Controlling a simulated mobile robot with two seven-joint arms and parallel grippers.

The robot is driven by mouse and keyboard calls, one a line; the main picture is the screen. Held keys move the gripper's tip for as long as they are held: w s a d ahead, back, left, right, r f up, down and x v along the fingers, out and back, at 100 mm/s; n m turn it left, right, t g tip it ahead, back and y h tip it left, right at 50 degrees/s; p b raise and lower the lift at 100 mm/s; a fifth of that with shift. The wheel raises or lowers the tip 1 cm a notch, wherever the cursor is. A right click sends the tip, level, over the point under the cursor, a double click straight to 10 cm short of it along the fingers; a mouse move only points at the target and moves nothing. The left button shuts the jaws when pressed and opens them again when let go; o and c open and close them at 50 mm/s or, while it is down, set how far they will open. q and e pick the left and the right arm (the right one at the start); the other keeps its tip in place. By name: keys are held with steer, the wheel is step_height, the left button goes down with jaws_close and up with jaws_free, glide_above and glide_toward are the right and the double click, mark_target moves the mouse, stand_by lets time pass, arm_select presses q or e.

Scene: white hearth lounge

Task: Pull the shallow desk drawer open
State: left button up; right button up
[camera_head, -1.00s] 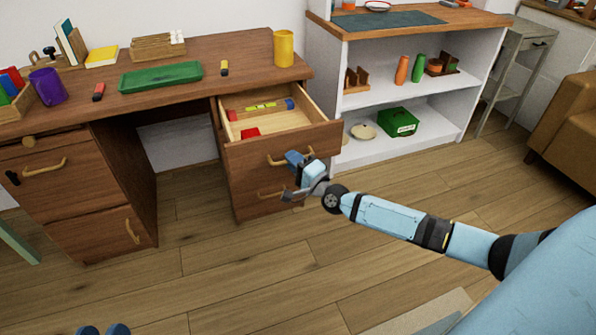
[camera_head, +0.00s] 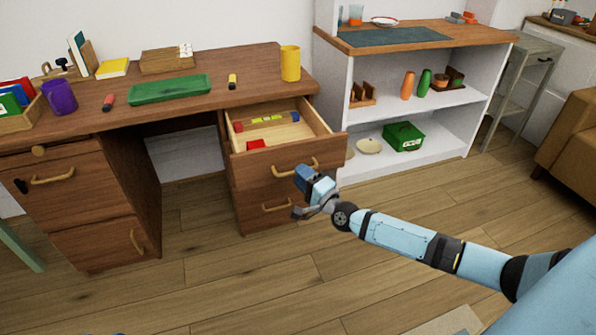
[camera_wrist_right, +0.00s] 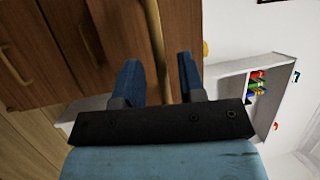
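The shallow drawer (camera_head: 331,154) at the top of the desk's right pedestal stands well out, showing its pale wooden inside. A red block and several small items lie in it. Its brass handle (camera_head: 295,168) is on the front. My right gripper (camera_head: 303,192) is just in front of and below this handle. In the right wrist view, its two blue fingers (camera_wrist_right: 159,78) are apart, with the brass handle bar (camera_wrist_right: 155,35) showing in the gap and space on both sides. Only a sliver of blue, likely my left gripper, shows at the bottom left edge.
The desk (camera_head: 215,118) carries a green tray (camera_head: 170,89), a yellow cup (camera_head: 290,63) and a purple mug (camera_head: 60,96). A lower drawer with its own handle (camera_head: 277,207) is shut. A white shelf (camera_head: 438,123) stands close on the right.

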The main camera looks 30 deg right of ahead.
arm_select(q)
steer(key=shift+t, duration=0.8)
steer(key=r+p, duration=0.1)
steer(key=r, duration=0.1)
steer(key=r+p, duration=0.1)
steer(key=r, duration=0.1)
steer(key=shift+s+a, duration=0.1)
steer(key=shift+a, duration=0.1)
arm_select(e)
steer(key=v, duration=1.1)
steer(key=shift+s, duration=0.35)
steer(key=shift+d+f, duration=0.1)
